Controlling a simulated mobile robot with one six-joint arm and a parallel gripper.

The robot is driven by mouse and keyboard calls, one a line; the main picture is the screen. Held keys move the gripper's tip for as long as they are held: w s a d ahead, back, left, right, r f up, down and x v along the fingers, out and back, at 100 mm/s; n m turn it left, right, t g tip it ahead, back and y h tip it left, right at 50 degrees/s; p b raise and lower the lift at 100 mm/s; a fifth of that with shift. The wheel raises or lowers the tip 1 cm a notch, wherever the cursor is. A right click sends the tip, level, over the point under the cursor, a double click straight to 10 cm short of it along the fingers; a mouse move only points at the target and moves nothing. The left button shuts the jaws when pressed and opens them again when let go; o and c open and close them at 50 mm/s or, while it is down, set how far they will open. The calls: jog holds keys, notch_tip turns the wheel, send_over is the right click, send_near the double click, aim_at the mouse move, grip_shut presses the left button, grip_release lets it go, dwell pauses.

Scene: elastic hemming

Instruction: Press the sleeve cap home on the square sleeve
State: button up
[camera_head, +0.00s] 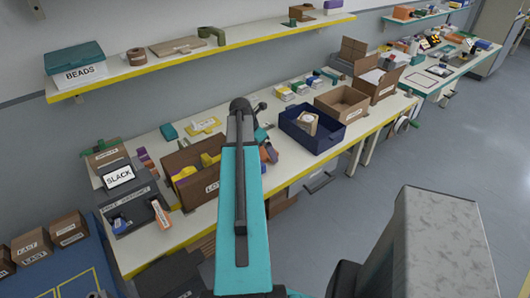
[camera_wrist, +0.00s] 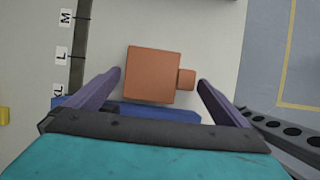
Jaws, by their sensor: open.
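My gripper (camera_wrist: 160,77) is open, with one purple finger left of the block and one right of the knob; a gap shows on both sides. A blue piece (camera_wrist: 165,109) shows at the block's near edge, partly hidden by my gripper. In the head view my teal arm covers most of this spot, and an orange bit (camera_head: 270,155) shows beside it.
A dark strip (camera_wrist: 81,40) with M, L and XL labels runs along the left in the wrist view. An open cardboard box (camera_head: 180,160) stands left of my arm and a navy bin (camera_head: 318,139) right of it. A yellow-edged shelf (camera_head: 200,58) hangs above the bench.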

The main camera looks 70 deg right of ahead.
jog(key=shift+x, duration=0.9)
jog(key=c, duration=0.7)
jog(key=shift+r, duration=0.2)
jog(key=shift+r+b, duration=0.65)
jog(key=shift+r, duration=0.7)
jog(key=s+a+b, duration=0.1)
jog(key=s+a, duration=0.1)
jog(key=s, duration=0.2)
jog(key=s+a+r+b, duration=0.1)
jog(key=s+a, duration=0.1)
jog(key=s, duration=0.2)
jog(key=s+a+b, duration=0.2)
jog(key=s, duration=0.3)
jog(key=shift+r, duration=0.3)
jog(key=shift+s+a+r, duration=0.1)
jog(key=shift+s+a, duration=0.05)
jog(key=shift+s, duration=0.25)
jog(key=shift+s+a+r, duration=0.1)
jog(key=shift+s+a, duration=0.05)
jog(key=shift+s, duration=0.25)
